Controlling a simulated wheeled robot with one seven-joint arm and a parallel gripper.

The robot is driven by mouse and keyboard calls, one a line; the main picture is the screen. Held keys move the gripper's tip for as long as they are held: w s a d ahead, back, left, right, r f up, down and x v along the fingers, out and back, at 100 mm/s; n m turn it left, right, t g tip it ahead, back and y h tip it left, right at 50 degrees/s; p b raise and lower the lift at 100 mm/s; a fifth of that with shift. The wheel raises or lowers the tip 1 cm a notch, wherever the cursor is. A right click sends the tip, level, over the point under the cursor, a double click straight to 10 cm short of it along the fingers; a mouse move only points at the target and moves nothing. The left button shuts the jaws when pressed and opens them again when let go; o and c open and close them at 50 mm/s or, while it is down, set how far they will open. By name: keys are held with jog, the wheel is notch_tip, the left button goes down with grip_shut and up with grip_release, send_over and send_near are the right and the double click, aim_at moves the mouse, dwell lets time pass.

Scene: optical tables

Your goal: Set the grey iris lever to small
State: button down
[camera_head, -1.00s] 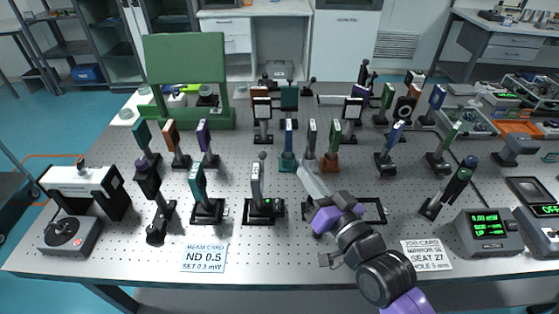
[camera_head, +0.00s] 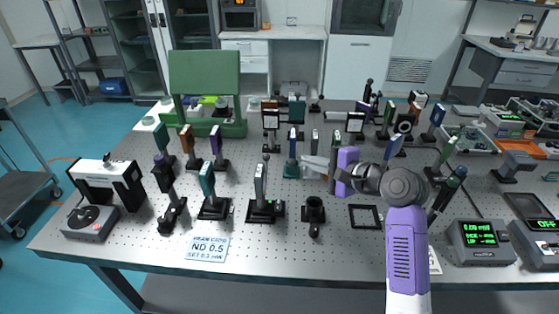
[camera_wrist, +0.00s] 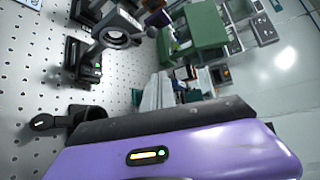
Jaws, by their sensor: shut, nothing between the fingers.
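In the wrist view, the ring mount (camera_wrist: 115,38) shows a round opening at the upper left. My gripper (camera_head: 306,166) is shut and empty, to the right of the mount and apart from it. Its pale fingers also show in the wrist view (camera_wrist: 156,90).
A black holder (camera_head: 314,208) stands just right of the mount, below my gripper. A teal plate on a post (camera_head: 207,183) stands to its left. Several posts with optics stand behind. An ND 0.5 card (camera_head: 207,249) lies at the front. A square frame (camera_head: 366,218) lies to the right.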

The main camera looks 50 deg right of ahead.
aim_at(266, 164)
dwell(0.4)
jog(key=w+a+f+p, duration=0.1)
jog(key=w+a+p, duration=0.1)
jog(key=w, duration=0.7)
jog(key=shift+a+f+p, duration=0.35)
jog(key=shift+a, duration=0.05)
jog(key=shift+s+a+t+b, duration=0.25)
jog(key=shift+s+t+b, duration=0.05)
jog(key=shift+b, duration=0.7)
jog(key=s+a+n+t+b, duration=0.1)
jog(key=n+t+b, duration=0.1)
jog(key=b, duration=0.4)
jog(key=s+a+n+t+b, duration=0.1)
jog(key=a+n+t+b, duration=0.1)
jog(key=b, duration=0.5)
jog(key=s+a+n+t+b, duration=0.1)
jog(key=n+t+b, duration=0.1)
jog(key=b, duration=0.4)
jog(key=shift+s+a+r+n+t+h, duration=0.3)
jog(key=shift+r+n, duration=0.05)
jog(key=shift+n, duration=0.25)
